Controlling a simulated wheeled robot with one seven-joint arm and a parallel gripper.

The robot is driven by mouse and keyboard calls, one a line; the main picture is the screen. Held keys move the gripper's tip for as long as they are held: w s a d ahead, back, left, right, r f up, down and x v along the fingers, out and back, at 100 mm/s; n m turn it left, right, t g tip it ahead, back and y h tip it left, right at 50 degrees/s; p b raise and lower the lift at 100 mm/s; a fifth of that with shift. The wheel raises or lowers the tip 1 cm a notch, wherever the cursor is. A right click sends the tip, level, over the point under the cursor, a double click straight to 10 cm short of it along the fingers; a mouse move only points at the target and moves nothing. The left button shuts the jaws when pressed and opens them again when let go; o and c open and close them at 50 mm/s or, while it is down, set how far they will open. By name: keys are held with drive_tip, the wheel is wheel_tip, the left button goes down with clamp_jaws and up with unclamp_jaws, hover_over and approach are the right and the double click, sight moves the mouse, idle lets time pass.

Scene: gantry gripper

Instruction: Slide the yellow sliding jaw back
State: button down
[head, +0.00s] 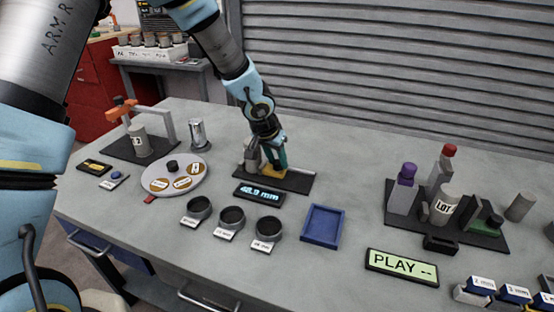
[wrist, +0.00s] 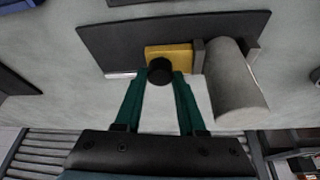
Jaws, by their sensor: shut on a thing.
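The yellow sliding jaw (wrist: 181,53) sits on a dark base plate (wrist: 120,42) in the wrist view, with a black round knob (wrist: 160,70) on it. My gripper (wrist: 160,80) has its green fingers closed around the knob. A grey cylinder (wrist: 233,85) lies in the picture to the right of the jaw, beside a grey block (wrist: 198,55). In the head view, my gripper (head: 272,163) reaches down over the yellow jaw (head: 272,172), and hides part of it and the knob. A display (head: 259,193) in front of the plate reads about 48.9 mm.
A round turntable (head: 155,184) and several grey cups (head: 231,217) stand to the left and front. A blue tray (head: 322,224) lies to the right front. A black fixture plate (head: 400,222) with blocks and a cylinder is farther right. Bare table lies between.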

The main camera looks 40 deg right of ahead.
drive_tip(key=s+d+b, duration=0.1)
drive_tip(key=s+b, duration=0.1)
drive_tip(key=shift+s+d+f, duration=0.2)
drive_tip(key=shift+s+d, duration=0.15)
drive_tip(key=shift+d, duration=0.05)
drive_tip(key=shift+s+d+r, duration=0.2)
drive_tip(key=shift+s, duration=0.2)
drive_tip(key=c, duration=0.5)
unclamp_jaws()
drive_tip(key=shift+r, duration=0.3)
drive_tip(key=v, duration=1)
drive_tip(key=shift+a, duration=0.2)
